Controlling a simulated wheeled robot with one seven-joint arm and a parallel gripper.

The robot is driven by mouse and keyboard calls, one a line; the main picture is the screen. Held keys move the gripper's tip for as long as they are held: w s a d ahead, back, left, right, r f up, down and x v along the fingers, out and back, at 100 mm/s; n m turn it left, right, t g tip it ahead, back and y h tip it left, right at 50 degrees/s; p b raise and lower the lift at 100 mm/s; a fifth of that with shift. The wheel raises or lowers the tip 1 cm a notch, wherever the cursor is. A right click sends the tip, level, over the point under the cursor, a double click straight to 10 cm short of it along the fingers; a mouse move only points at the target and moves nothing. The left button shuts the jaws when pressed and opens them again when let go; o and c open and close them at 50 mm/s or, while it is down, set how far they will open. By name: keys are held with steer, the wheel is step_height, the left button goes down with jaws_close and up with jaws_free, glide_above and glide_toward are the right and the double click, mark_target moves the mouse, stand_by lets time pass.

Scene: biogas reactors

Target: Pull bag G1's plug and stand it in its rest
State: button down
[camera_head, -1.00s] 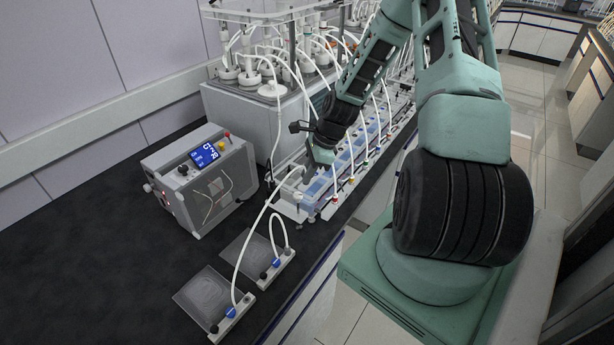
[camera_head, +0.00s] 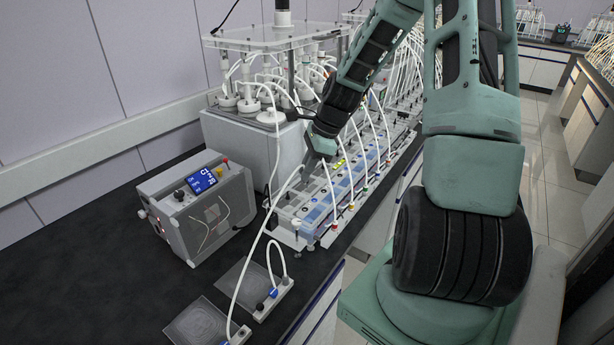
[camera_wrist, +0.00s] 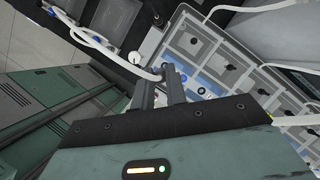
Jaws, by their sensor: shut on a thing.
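My gripper (camera_head: 312,172) is shut on the plug at the end of a white tube (camera_head: 262,238), above the near end of the row of measuring cells (camera_head: 318,212). In the wrist view my gripper (camera_wrist: 165,78) has the white tube (camera_wrist: 105,45) running into its fingers from the upper left; the plug is mostly hidden. In the head view this tube runs down to the nearer flat bag (camera_head: 195,322), at the lower edge. A second clear bag (camera_head: 240,280) lies behind it, with its own looped tube. No label G1 is readable, and I cannot make out the rest.
A grey box with a blue display (camera_head: 205,183) stands left of the cells. A grey bath (camera_head: 255,145) with several bottles and tubes stands behind. Several white tubes arch over the cells. The dark bench (camera_head: 90,285) is clear at the left front.

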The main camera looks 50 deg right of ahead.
steer(key=shift+r+p, duration=1.6)
steer(key=shift+p, duration=0.15)
steer(key=shift+r+p, duration=0.75)
steer(key=shift+p, duration=0.05)
steer(key=shift+f, duration=0.1)
steer(key=s+a+b, duration=0.3)
steer(key=a, duration=0.7)
steer(key=s+a+b, duration=0.3)
steer(key=a+b, duration=0.1)
steer(key=a, duration=0.7)
steer(key=s+a+b, duration=0.4)
steer(key=a, duration=0.6)
steer(key=shift+a, duration=0.2)
stand_by(0.5)
